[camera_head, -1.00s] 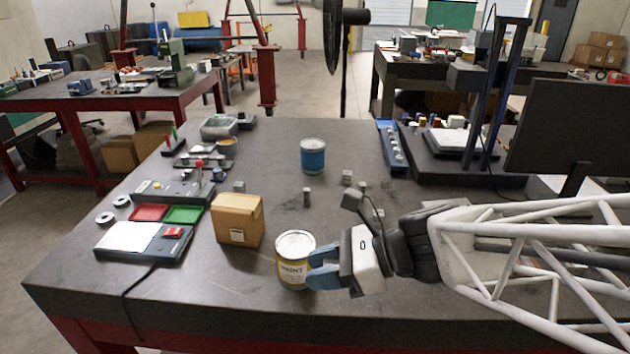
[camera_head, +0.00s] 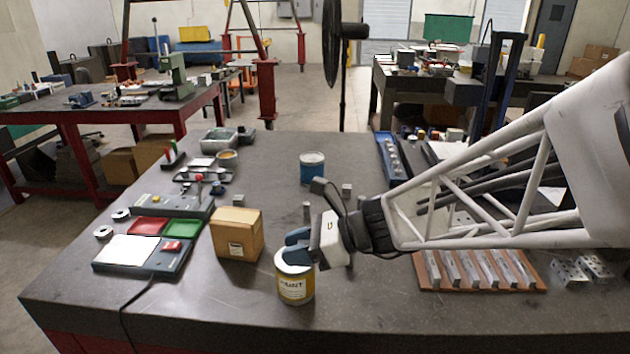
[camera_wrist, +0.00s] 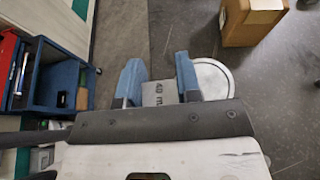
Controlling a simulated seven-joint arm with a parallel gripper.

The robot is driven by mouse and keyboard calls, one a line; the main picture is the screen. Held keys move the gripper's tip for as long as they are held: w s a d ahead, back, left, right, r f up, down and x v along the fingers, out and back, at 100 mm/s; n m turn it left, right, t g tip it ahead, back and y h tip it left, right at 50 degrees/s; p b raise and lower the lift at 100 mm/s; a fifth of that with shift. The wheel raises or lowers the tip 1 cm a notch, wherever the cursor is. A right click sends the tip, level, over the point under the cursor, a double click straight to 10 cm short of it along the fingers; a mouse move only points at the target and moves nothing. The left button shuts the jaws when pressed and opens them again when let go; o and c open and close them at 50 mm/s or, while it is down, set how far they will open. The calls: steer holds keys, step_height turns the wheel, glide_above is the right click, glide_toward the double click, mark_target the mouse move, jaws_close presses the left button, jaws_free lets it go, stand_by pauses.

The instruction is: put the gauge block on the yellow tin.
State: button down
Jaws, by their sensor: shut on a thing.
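The yellow tin (camera_head: 295,287), a paint can with a pale lid, stands upright near the front of the bench. My gripper (camera_head: 297,245) is at the tin's top, its blue fingers overlapping the lid's rear in the head view. In the wrist view the fingers are shut on a grey gauge block (camera_wrist: 160,93) marked "40 m", the rest of the marking cut off. The tin's round lid (camera_wrist: 214,78) shows to the right of the fingers, partly behind the right one. The block is hidden in the head view. I cannot tell whether it touches the tin.
A cardboard box (camera_head: 237,234) stands left of the tin, close by. A brown rack (camera_head: 478,271) with several metal bars lies under my arm. A blue tin (camera_head: 312,168) stands farther back. A scale with trays (camera_head: 147,242) is at left. The bench front is clear.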

steer(key=shift+w+a+f, duration=0.1)
steer(key=shift+w+a, duration=0.4)
steer(key=shift+w, duration=0.35)
steer(key=shift+w+a+f, duration=0.1)
steer(key=shift+w+a, duration=0.35)
steer(key=shift+w, duration=0.4)
steer(key=shift+w+a+f, duration=0.1)
steer(key=shift+w+a, duration=0.4)
steer(key=shift+w, duration=0.35)
steer(key=shift+f, duration=1.75)
steer(key=shift+f, duration=0.15)
steer(key=c, duration=0.8)
jaws_free()
steer(key=shift+d+r, duration=0.15)
steer(key=shift+r, duration=0.05)
steer(key=v, duration=1.1)
steer(key=shift+d, duration=0.4)
